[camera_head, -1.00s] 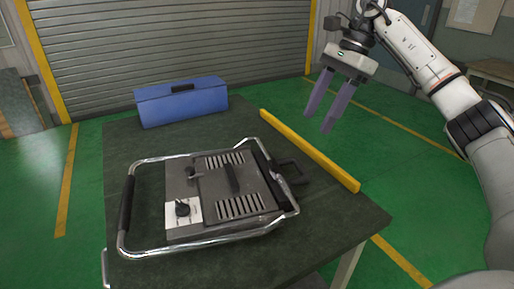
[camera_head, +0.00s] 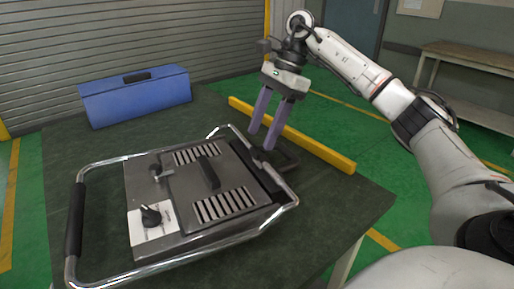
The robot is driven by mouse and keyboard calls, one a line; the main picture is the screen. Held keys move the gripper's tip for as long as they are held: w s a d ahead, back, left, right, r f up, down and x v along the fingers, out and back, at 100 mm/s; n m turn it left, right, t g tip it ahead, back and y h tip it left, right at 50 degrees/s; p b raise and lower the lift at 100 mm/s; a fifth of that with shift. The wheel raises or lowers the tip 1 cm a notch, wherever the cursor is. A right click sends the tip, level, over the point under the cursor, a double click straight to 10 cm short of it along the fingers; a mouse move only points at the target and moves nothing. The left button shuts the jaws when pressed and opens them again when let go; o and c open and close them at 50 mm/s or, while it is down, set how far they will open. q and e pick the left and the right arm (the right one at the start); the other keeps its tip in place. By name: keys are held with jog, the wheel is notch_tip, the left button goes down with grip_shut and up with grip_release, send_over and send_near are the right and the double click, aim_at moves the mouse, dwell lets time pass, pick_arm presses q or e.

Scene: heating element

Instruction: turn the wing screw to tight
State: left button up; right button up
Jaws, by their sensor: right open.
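The heating element (camera_head: 187,205) is a dark grey metal unit inside a chrome tubular frame, lying on the table. A small grey metal piece (camera_head: 158,174), likely the wing screw, sits at its upper left; its exact shape is too small to tell. A black knob (camera_head: 151,215) stands on a white plate at the lower left corner. My right gripper (camera_head: 261,141) is open, with its two purple fingers pointing down by the far right side of the unit. Nothing is between the fingers. It is well to the right of the small metal piece. My left gripper is not in view.
A blue toolbox (camera_head: 138,97) stands at the table's back left. A yellow bar (camera_head: 312,146) runs along the table's right edge. The dark table (camera_head: 340,208) is bare at its right front. A black handle (camera_head: 209,172) rises from the unit's middle.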

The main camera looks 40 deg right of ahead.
aim_at(255, 150)
jog(key=x, duration=0.4)
jog(key=c, duration=1.1)
jog(key=shift+o, duration=0.2)
